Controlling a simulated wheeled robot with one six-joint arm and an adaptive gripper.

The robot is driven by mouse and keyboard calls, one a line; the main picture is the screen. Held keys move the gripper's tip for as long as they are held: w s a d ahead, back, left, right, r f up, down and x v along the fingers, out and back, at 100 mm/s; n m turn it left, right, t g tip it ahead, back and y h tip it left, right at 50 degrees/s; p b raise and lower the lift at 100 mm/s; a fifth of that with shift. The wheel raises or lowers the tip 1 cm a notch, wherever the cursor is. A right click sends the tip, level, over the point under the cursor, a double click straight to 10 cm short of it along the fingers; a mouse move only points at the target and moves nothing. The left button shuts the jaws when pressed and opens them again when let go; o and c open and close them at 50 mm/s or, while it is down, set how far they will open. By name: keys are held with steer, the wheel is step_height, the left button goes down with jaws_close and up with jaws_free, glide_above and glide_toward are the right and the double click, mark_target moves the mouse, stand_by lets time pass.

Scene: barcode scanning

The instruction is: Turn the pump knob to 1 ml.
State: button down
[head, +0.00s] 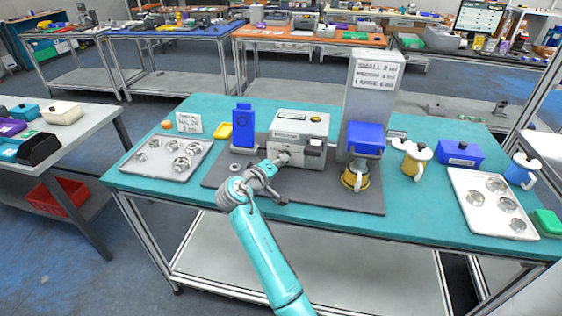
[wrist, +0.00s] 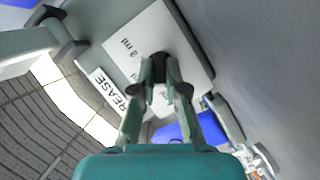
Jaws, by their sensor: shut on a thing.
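The pump is a grey box (head: 312,124) in the middle of the teal table in the head view. My gripper (head: 283,158) is at its front face. In the wrist view a white dial plate (wrist: 150,28) with ml markings fills the upper middle, beside a label (wrist: 103,88) reading "REASE" in part. My gripper (wrist: 160,74) is shut on a small dark knob (wrist: 160,57) at the plate. The fingers hide part of the plate, and I cannot tell which mark the knob points to.
A blue dispenser (head: 244,130) stands left of the pump. A blue-topped unit with a yellow jug (head: 355,178) stands right, before a tall grey column (head: 372,88) with a size sign. Metal trays (head: 165,160) with round cups lie at both table ends.

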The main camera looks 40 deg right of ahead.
steer(key=shift+n, duration=0.3)
stand_by(0.4)
steer(key=c, duration=1.2)
jaws_free()
steer(key=v, duration=1.2)
steer(key=shift+w+f, duration=0.1)
steer(key=shift+f, duration=0.1)
